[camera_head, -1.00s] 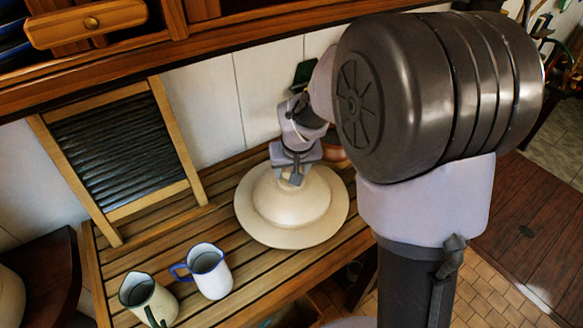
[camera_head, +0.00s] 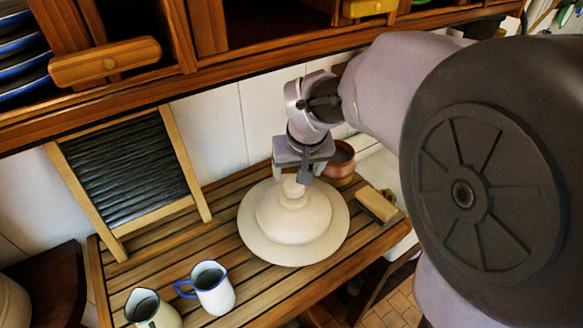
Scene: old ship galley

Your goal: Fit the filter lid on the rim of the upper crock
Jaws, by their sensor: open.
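The cream filter lid (camera_head: 294,240), a stepped dome with a wide brim and a small knob on top, sits right way up on the slatted wooden counter. Whether anything is under it cannot be seen. My gripper (camera_head: 297,178) is directly over it, pointing down, with its jaws open around or just above the knob; contact is not clear. A cream rounded vessel (camera_head: 9,298) is cut off at the lower left edge; I cannot tell whether it is the upper crock. No crock rim is clearly visible.
A white mug with a blue handle (camera_head: 212,290) and a cream jug (camera_head: 148,308) stand at the front left. A washboard (camera_head: 122,168) leans on the wall. A brown pot (camera_head: 340,160) and a wooden block (camera_head: 377,204) are right of the lid. Drawers and shelf overhang above.

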